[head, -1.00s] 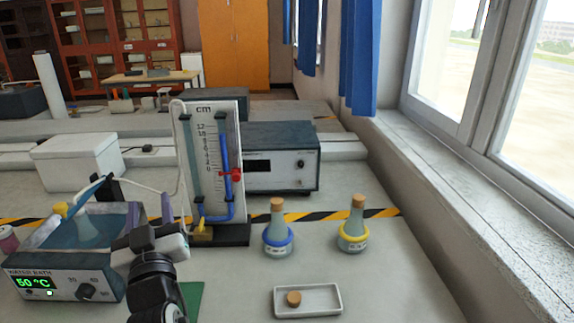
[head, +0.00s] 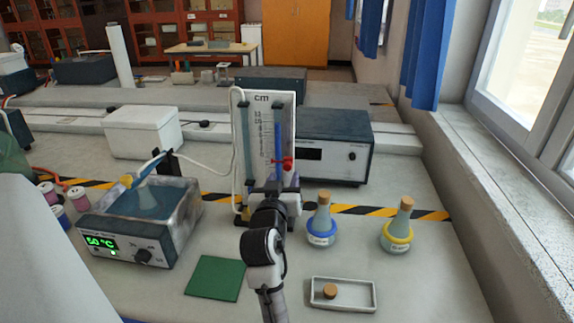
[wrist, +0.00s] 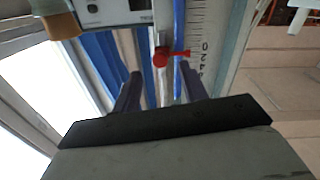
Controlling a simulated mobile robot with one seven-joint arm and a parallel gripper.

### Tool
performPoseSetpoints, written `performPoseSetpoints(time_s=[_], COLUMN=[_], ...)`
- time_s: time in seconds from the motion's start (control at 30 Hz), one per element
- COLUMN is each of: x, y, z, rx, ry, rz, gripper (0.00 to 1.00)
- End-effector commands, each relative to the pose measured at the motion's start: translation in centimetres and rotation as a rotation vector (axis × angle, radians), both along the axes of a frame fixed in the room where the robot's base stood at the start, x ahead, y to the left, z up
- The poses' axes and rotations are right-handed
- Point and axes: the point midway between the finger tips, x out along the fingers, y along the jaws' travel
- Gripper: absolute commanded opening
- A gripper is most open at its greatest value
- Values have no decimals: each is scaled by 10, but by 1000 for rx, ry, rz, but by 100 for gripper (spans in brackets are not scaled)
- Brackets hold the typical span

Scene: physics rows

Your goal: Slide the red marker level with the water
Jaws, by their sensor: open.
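The white gauge board (head: 263,98), marked cm, stands upright with a glass tube on each side of its scale. Blue water (head: 278,147) stands in the right tube, its top above the red marker (head: 286,163). The marker sits on that tube and also shows in the wrist view (wrist: 160,58). My gripper (head: 272,182) is in front of the board's lower part and hides some of it. In the wrist view my gripper (wrist: 160,73) is open, its two fingers apart. The marker appears between and just beyond the fingertips; contact cannot be told.
A water bath (head: 130,245) reading 50 °C stands left, with a tube running to the board. A grey instrument box (head: 345,135) is behind right. Two corked flasks, with blue (head: 321,225) and yellow (head: 397,230) rings, and a white tray (head: 362,304) holding a cork are right.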

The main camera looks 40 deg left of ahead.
Motion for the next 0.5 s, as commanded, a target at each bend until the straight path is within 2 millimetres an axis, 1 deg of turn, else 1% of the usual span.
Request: performPoseSetpoints(time_s=[0.03, 0.2, 0.33, 0.5], x=[9, 30, 38, 41], y=[5, 17, 21, 23], z=[3, 3, 1, 0], rx=[-1, 0, 0, 1], ry=[0, -1, -1, -2], rz=[-1, 0, 0, 0], gripper=[43, 43, 43, 43])
